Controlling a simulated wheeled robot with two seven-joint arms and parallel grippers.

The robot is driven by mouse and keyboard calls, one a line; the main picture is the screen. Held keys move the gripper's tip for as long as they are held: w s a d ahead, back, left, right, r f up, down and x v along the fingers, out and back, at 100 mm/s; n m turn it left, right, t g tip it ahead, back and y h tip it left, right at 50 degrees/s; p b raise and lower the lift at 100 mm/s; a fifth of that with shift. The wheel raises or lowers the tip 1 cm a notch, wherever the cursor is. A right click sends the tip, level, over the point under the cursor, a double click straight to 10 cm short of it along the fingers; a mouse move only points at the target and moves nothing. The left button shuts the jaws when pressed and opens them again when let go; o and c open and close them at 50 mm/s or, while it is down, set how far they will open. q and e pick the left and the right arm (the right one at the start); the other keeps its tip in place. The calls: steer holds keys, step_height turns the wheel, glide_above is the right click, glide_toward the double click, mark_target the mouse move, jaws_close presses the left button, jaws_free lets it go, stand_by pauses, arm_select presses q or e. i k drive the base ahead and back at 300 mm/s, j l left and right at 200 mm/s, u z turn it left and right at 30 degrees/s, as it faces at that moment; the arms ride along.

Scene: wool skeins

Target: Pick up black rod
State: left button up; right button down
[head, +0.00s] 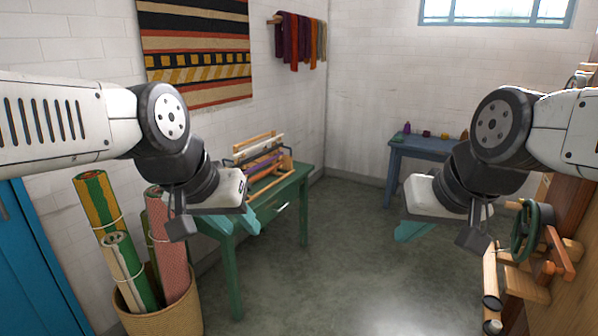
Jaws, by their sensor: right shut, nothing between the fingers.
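I cannot pick out a clearly black rod in the head view. A light wooden rod (491,272) with a dark band near its lower end stands at the right edge, beside the wooden frame there. My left gripper (250,221) hangs in the air in front of the green table, with its teal fingertips pointing down; I cannot tell whether they are apart. My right gripper (411,231) is shut and empty above the open floor, left of the wooden rod.
A green table (236,262) carries a small loom (262,160). A wicker basket (163,315) with rolled textiles stands at lower left. A blue table (425,149) with small items is at the back. A green handwheel (524,232) is on the right. The middle floor is clear.

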mark_target(256, 157)
steer(key=i+u, duration=0.15)
steer(key=i, duration=0.4)
steer(key=i+u, duration=0.15)
steer(key=i, duration=0.4)
steer(key=i+u, duration=0.15)
steer(key=i, duration=0.4)
steer(key=i+l+u, duration=0.2)
steer(key=i, duration=0.35)
steer(key=i+j+z, duration=0.15)
steer(key=j+z, duration=0.6)
steer(key=i, duration=0.05)
